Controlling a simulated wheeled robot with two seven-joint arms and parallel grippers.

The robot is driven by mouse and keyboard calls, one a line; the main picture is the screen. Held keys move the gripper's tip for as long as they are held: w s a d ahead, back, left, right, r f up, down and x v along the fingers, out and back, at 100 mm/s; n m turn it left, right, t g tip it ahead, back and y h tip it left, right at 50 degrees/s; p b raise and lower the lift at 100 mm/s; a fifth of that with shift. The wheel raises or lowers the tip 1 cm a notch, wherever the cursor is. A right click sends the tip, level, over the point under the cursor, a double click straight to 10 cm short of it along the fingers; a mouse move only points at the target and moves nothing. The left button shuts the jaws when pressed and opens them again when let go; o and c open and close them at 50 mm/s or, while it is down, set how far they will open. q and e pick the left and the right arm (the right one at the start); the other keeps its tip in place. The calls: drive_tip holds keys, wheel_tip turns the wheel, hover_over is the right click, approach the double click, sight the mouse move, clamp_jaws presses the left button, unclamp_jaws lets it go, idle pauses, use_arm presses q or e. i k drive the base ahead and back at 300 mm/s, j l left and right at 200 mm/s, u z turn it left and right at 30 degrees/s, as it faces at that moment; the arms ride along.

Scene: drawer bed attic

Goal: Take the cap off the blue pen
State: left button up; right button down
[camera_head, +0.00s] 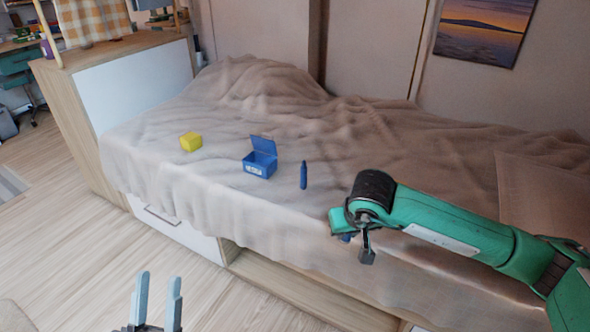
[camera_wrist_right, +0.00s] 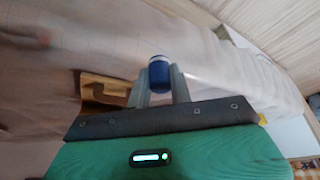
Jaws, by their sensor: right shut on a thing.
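A dark blue pen-like body (camera_head: 304,175) with a narrower top stands or lies on the bed cover, right of the blue box, in the head view. My right gripper (camera_head: 356,248) is to the right of it and nearer, over the bed's front edge. It is shut on a short blue cylinder with a pale end, which looks like the cap (camera_wrist_right: 158,74), between the fingers in the right wrist view. In the head view only a bit of blue shows there, mostly hidden by the gripper. My left gripper (camera_head: 159,278) is open and empty, low over the floor.
An open blue box (camera_head: 260,165) with its lid up and a yellow block (camera_head: 191,141) sit on the rumpled bed cover (camera_head: 250,105). Below the bed's front are a white drawer (camera_head: 175,225) and a wooden ledge (camera_head: 285,295). The cover between the yellow block and the box is clear.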

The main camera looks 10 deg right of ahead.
sight(304, 168)
drive_tip(key=i+j+z, duration=0.2)
drive_tip(key=z, duration=0.15)
drive_tip(key=i+j+z, duration=0.1)
drive_tip(key=j+z, duration=0.25)
drive_tip(key=i+j+z, duration=0.1)
drive_tip(key=j+z, duration=0.2)
drive_tip(key=i+j+z, duration=0.15)
drive_tip(key=j, duration=0.55)
drive_tip(key=i+j+z, duration=0.15)
drive_tip(key=j, duration=0.5)
drive_tip(key=j+z, duration=0.15)
drive_tip(key=j, duration=0.55)
drive_tip(key=i+j, duration=0.1)
drive_tip(key=j, duration=1.65)
drive_tip(key=i, duration=0.05)
